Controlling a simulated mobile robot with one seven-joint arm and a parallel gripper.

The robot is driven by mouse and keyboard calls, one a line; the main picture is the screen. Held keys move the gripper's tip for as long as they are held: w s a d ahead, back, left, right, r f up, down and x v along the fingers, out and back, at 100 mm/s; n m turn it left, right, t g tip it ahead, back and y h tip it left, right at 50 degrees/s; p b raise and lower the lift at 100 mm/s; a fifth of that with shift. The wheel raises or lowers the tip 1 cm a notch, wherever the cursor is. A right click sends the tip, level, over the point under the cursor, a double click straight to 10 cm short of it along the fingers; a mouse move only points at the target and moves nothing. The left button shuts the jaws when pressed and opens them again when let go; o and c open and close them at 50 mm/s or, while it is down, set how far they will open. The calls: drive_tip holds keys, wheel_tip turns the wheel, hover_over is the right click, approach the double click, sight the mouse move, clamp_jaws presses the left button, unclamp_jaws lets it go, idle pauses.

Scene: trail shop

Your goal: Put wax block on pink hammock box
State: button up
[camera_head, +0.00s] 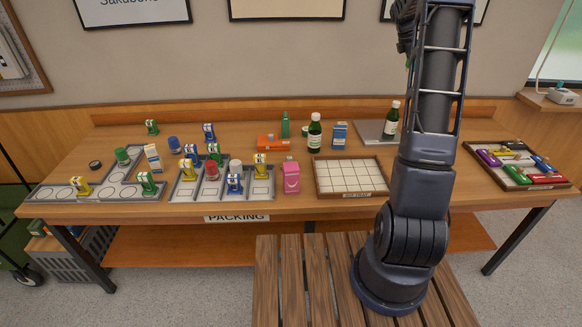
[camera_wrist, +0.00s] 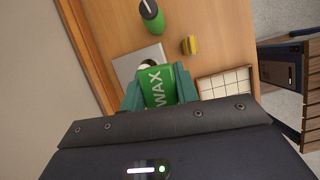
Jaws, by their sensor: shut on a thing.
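The wax block (camera_wrist: 157,90) is green with white letters reading WAX. My gripper (camera_wrist: 158,82) is shut on it, with one teal jaw on each side, in the wrist view. It is held above the table. The pink hammock box (camera_head: 291,178) stands upright near the front edge of the table in the head view, left of the grid tray. Its top looks bare, apart from a small pink tab. It does not show in the wrist view.
A wooden grid tray (camera_head: 351,191) lies right of the pink box. Green bottles (camera_head: 314,146), an orange box (camera_head: 270,141) and a blue box (camera_head: 339,136) stand behind. A tray of coloured items (camera_head: 476,150) lies far right.

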drive_tip(key=s+a, duration=0.2)
drive_tip(key=a, duration=1.4)
drive_tip(key=n, duration=0.1)
hover_over(295, 166)
drive_tip(key=a, duration=0.2)
drive_tip(key=f, duration=2.5)
drive_tip(key=shift+d+f, duration=0.25)
drive_tip(key=shift+f, duration=0.1)
drive_tip(key=shift+f, duration=0.15)
drive_tip(key=o, duration=1)
drive_tip(key=shift+c, duration=0.2)
